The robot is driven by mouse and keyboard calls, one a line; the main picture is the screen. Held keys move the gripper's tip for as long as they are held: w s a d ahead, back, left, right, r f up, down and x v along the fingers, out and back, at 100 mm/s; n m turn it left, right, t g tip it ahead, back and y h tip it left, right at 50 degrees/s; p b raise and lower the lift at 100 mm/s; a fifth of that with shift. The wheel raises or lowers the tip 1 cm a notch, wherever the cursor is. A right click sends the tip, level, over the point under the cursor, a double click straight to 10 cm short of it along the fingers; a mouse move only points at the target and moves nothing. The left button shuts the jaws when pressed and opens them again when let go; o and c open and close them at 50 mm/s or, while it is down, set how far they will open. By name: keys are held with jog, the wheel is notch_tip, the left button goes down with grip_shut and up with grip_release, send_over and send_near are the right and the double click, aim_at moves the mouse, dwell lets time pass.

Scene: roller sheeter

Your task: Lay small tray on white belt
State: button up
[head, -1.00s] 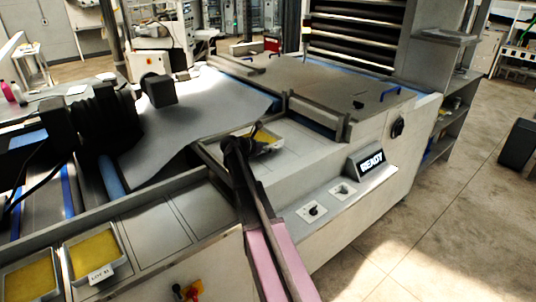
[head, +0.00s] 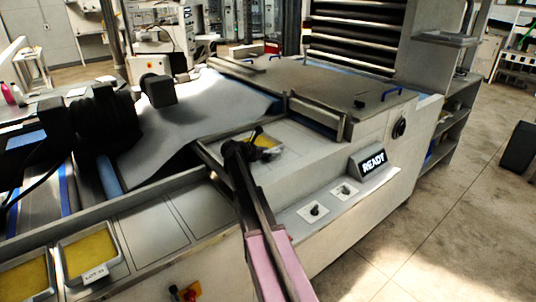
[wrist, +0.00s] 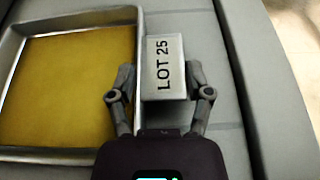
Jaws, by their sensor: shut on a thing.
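A small metal tray (wrist: 68,154) with a flat yellow filling lies on the left of the wrist view. A pale block marked LOT 25 (wrist: 165,68) sits along its right edge. My gripper (wrist: 162,80) is shut on this block, one finger on each side. In the head view my gripper (head: 240,147) is over the pale recessed bed of the machine, and part of the yellow filling (head: 256,134) shows just beyond it. The gripper hides much of the tray there. I cannot tell whether the tray touches the surface below, or which surface is the white belt.
Other yellow-filled trays (head: 64,267) stand at the lower left on the grey ledge, one with a lot label. A pale sheet (head: 190,120) spreads left of the recess. A raised metal bar (head: 318,116) borders it on the right. A READY display (head: 373,162) stands on the front panel.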

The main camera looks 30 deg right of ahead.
jog(key=o, duration=1.3)
jog(key=p+v, duration=0.4)
jog(key=v, duration=0.6)
jog(key=shift+a+r, duration=0.15)
jog(key=shift+r, duration=0.1)
jog(key=shift+p+v, duration=0.3)
jog(key=shift+v, duration=0.5)
jog(key=shift+f, duration=0.1)
